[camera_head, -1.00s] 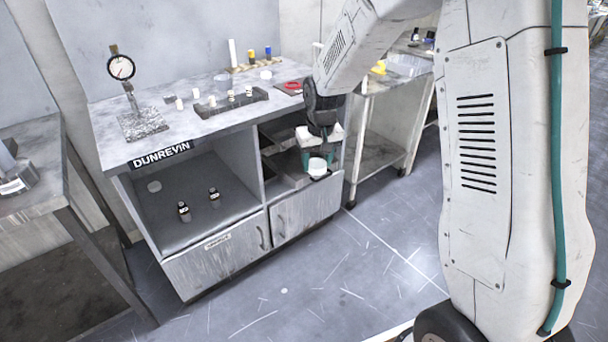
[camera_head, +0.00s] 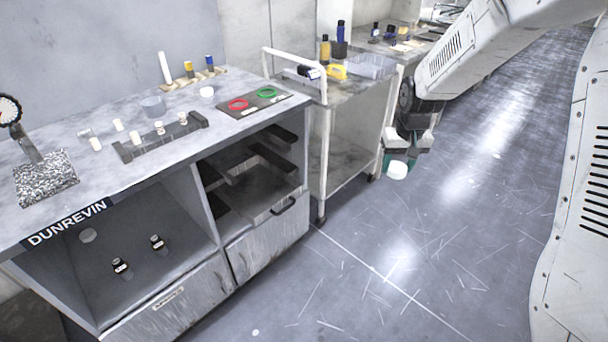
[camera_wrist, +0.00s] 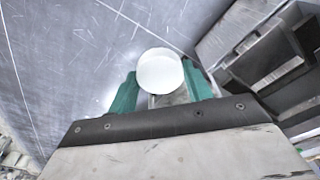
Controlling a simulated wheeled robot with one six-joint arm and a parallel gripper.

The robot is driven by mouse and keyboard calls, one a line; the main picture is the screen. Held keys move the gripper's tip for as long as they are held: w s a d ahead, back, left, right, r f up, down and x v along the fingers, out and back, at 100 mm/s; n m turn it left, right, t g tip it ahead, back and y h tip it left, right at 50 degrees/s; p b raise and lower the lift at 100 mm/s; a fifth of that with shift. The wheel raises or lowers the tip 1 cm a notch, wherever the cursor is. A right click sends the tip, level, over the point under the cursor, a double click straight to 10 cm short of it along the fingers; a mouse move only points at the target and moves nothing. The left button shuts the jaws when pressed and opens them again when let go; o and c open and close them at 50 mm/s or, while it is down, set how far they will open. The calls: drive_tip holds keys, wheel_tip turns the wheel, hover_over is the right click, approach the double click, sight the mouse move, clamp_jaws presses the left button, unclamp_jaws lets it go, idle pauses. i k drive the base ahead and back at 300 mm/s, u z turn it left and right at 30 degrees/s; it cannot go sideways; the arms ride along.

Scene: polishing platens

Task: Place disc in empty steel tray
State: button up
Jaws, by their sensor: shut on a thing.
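A white round disc (camera_head: 397,172) is held in my gripper (camera_head: 399,158), over the floor to the right of the cart. In the wrist view the disc (camera_wrist: 160,71) sits between the green fingers of my gripper (camera_wrist: 160,88). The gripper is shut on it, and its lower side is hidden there. I cannot identify an empty steel tray for certain. The open right compartment of the cabinet (camera_head: 262,240) holds dark ledges and a grey surface with nothing visible on it.
The bench top (camera_head: 75,125) carries a dial gauge, white pieces and a mat with red and green rings. A cart (camera_head: 322,150) with a yellow item (camera_head: 337,72) and a clear bin (camera_head: 370,66) stands beside it. The floor at right is clear.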

sight(284, 193)
drive_tip(key=z, duration=0.3)
drive_tip(key=i, duration=1.05)
drive_tip(key=u, duration=0.15)
